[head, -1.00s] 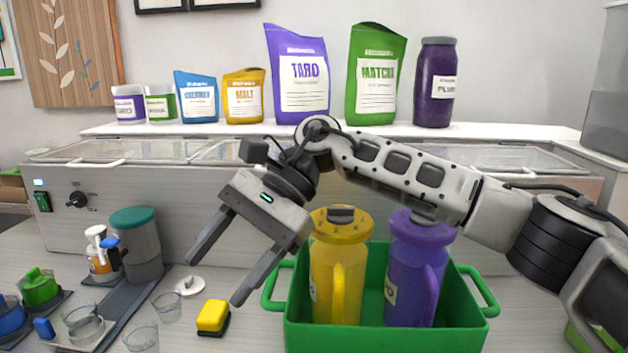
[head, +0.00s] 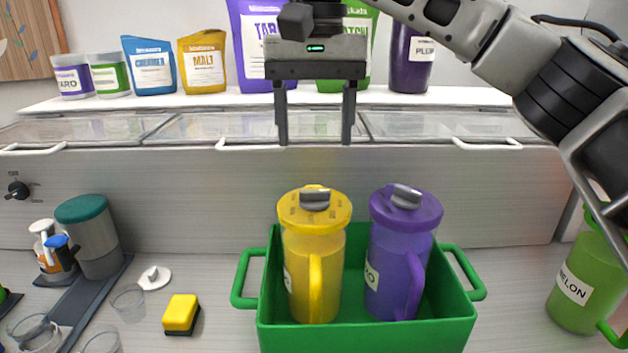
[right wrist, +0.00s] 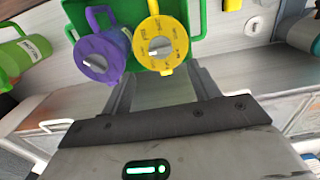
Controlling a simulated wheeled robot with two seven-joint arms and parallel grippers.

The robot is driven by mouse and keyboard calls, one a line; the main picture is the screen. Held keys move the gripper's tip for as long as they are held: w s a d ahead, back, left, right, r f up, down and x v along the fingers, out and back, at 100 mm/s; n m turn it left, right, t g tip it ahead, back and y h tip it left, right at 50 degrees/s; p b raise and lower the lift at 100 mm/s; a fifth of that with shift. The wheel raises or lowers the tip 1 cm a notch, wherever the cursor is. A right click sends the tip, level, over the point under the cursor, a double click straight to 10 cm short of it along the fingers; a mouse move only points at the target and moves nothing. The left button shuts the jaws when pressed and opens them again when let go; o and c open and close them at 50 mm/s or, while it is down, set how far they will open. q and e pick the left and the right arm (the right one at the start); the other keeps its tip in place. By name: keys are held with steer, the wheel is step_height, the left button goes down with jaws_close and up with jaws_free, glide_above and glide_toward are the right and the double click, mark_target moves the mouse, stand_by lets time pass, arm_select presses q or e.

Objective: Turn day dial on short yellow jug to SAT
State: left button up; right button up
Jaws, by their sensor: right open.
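The yellow jug (head: 300,275) stands upright in a green crate (head: 365,337), its handle facing me. On its lid is a grey day dial (head: 315,199) with dark lettering around it, too small to read. The dial also shows from above in the right wrist view (right wrist: 159,47). My right gripper (head: 315,141) is open and empty, fingers pointing down, above and behind the yellow lid and apart from it. In the right wrist view, the fingers (right wrist: 159,85) are spread below the yellow lid in the picture. My left gripper is not in view.
A purple jug (head: 393,265) with a similar dial stands close to the right in the same crate. A green jug (head: 575,290) is at far right. A yellow sponge (head: 181,313) and cups (head: 128,303) lie left. Behind is a counter with a shelf of bags.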

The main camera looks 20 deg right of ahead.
mark_target(314, 191)
step_height(314, 191, down, 8)
steer(key=shift+f, duration=0.15)
stand_by(0.3)
steer(key=c, duration=1)
